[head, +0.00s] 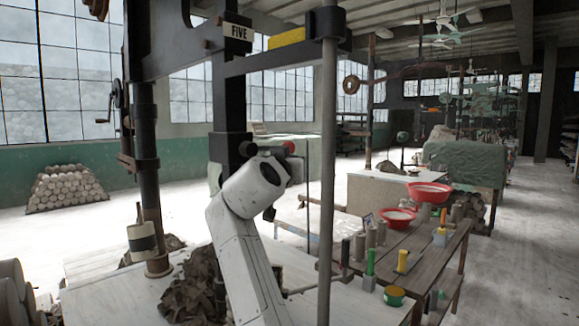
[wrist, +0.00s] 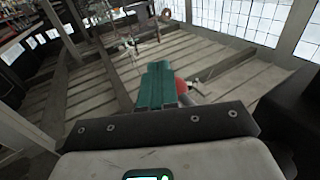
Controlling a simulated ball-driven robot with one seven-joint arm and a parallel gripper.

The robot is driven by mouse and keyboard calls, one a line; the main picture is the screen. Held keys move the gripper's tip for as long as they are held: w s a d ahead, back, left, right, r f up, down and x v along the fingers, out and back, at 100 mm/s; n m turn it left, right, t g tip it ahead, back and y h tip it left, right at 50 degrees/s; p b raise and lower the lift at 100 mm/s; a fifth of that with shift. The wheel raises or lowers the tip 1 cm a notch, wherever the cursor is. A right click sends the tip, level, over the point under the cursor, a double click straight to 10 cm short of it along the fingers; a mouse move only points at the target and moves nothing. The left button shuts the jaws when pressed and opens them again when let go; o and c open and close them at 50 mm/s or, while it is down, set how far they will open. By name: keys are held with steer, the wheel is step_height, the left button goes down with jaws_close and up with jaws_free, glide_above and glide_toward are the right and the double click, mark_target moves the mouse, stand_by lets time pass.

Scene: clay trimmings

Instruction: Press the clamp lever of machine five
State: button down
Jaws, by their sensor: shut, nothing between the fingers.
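Machine five's dark frame stands in the head view, with its FIVE sign (head: 238,32) on the upper post. A red round knob (head: 290,147) shows just beyond my wrist, and a dark ball (head: 248,149) is left of it. Which of these belongs to the clamp lever is not clear. My gripper (wrist: 158,68) shows in the wrist view with its green fingers shut and empty. The red knob (wrist: 182,87) is right beside the fingers there, partly hidden by them; I cannot tell whether they touch. In the head view my wrist hides the fingers.
A grey upright rod (head: 327,170) stands right of my arm. A post with a crank (head: 112,110) is at left. Brown clay trimmings (head: 190,290) lie on the pale bench. A wooden table (head: 425,240) with red bowls (head: 429,191) and spools stands at right. Open floor lies far right.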

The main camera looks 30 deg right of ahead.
stand_by(0.3)
steer(key=b+v, duration=0.2)
steer(key=v, duration=0.8)
steer(key=shift+s+a, duration=0.25)
steer(key=shift+a, duration=0.05)
steer(key=shift+f, duration=0.1)
